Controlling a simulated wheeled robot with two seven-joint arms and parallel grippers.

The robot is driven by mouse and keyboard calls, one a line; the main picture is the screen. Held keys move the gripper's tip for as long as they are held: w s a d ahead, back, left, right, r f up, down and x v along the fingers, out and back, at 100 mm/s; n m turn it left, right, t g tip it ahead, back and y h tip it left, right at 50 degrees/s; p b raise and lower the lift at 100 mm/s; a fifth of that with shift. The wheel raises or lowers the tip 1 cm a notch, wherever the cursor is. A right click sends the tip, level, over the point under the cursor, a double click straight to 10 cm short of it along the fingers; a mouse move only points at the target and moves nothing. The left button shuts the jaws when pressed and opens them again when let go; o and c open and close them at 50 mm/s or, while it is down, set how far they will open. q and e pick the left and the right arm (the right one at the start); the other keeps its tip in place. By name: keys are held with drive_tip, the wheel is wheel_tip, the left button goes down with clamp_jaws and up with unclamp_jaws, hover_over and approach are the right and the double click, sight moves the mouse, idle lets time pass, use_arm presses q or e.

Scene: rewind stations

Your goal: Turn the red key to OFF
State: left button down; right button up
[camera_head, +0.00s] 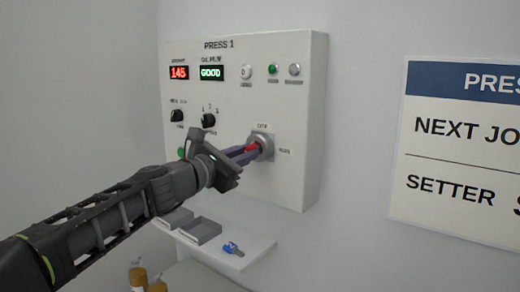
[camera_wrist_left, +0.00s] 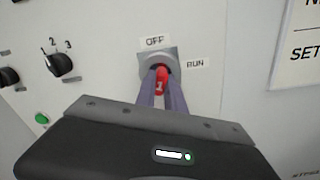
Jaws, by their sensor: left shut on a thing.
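The red key (camera_head: 252,148) sits in a round grey key switch (camera_head: 262,141) on the right part of the white PRESS 1 panel (camera_head: 288,85). In the left wrist view, the red key (camera_wrist_left: 161,80) bears a white 1 and looks roughly upright. The OFF label (camera_wrist_left: 155,41) is above the switch and the RUN label (camera_wrist_left: 195,63) is to its right. My left gripper (camera_head: 246,154) is shut on the key, with one purple finger on each side, as the left wrist view (camera_wrist_left: 161,92) also shows. The exact key angle is hard to tell. My right gripper is not in view.
Black knobs (camera_head: 208,120), a green button (camera_wrist_left: 42,118), lamps and displays reading 145 and GOOD (camera_head: 211,73) are on the panel. Below is a shelf (camera_head: 255,246) with grey trays (camera_head: 200,231) and a small blue item (camera_head: 233,249). A sign (camera_head: 455,150) hangs at right.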

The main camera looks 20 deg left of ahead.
use_arm(q)
drive_tip(key=n+p, duration=0.3)
drive_tip(key=n, duration=0.2)
drive_tip(key=shift+d+r, duration=0.1)
drive_tip(key=shift+r, duration=0.05)
drive_tip(key=c, duration=1.8)
unclamp_jaws()
drive_tip(key=o, duration=0.5)
drive_tip(key=shift+c, duration=0.2)
drive_tip(key=v, duration=0.7)
drive_tip(key=shift+s+b, duration=0.35)
drive_tip(key=shift+b, duration=0.05)
